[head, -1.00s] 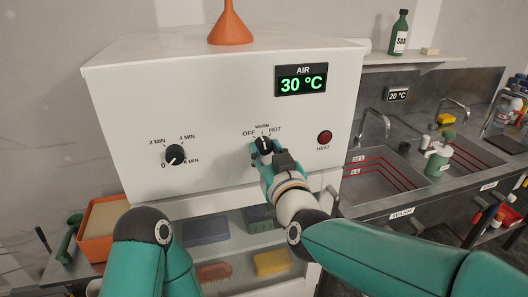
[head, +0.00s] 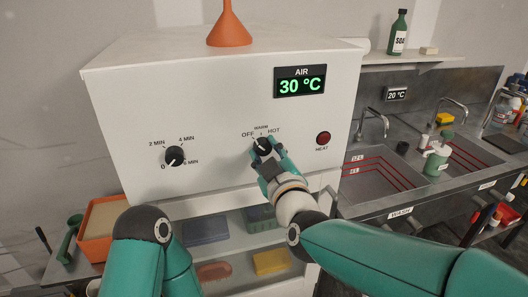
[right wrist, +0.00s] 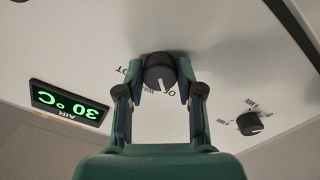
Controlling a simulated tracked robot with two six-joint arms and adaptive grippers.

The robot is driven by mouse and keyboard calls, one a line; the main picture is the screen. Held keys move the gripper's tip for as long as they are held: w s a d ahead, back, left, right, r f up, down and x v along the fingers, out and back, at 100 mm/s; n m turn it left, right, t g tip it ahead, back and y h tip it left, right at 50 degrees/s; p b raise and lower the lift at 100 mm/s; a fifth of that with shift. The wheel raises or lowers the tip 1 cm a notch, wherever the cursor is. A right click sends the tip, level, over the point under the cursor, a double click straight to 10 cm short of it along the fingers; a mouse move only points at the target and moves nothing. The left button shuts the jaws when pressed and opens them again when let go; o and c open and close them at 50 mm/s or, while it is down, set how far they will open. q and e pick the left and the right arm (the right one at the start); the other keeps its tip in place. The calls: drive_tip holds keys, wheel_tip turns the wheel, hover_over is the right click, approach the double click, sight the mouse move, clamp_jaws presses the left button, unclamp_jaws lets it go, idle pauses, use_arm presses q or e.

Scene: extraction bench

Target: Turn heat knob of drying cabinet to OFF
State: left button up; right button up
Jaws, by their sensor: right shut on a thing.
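The white drying cabinet (head: 225,110) fills the middle of the head view. Its black heat knob (head: 262,145) sits below the OFF, WARM and HOT marks. My right gripper (head: 268,150) is shut on this knob, with its wrist rolled. In the right wrist view the two fingertips (right wrist: 160,88) are on either side of the heat knob (right wrist: 160,72). There its white line points at the lettering, seemingly between WARM and OFF; the exact setting is hard to read. My left arm shows at the lower left of the head view, but its gripper is out of sight.
A black timer knob (head: 175,156) is left on the panel, and a dark red HEAT lamp (head: 323,138) is right. The display (head: 300,81) reads 30 °C. An orange funnel (head: 229,28) stands on top. Sinks (head: 385,180) lie to the right.

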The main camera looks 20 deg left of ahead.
drive_tip(key=shift+a+f, duration=0.1)
drive_tip(key=shift+f, duration=0.1)
drive_tip(key=o, duration=0.8)
drive_tip(key=shift+c, duration=0.2)
drive_tip(key=o, duration=0.4)
drive_tip(key=shift+s+r, duration=0.1)
drive_tip(key=shift+s, duration=0.05)
drive_tip(key=shift+r, duration=0.1)
drive_tip(key=v, duration=1.2)
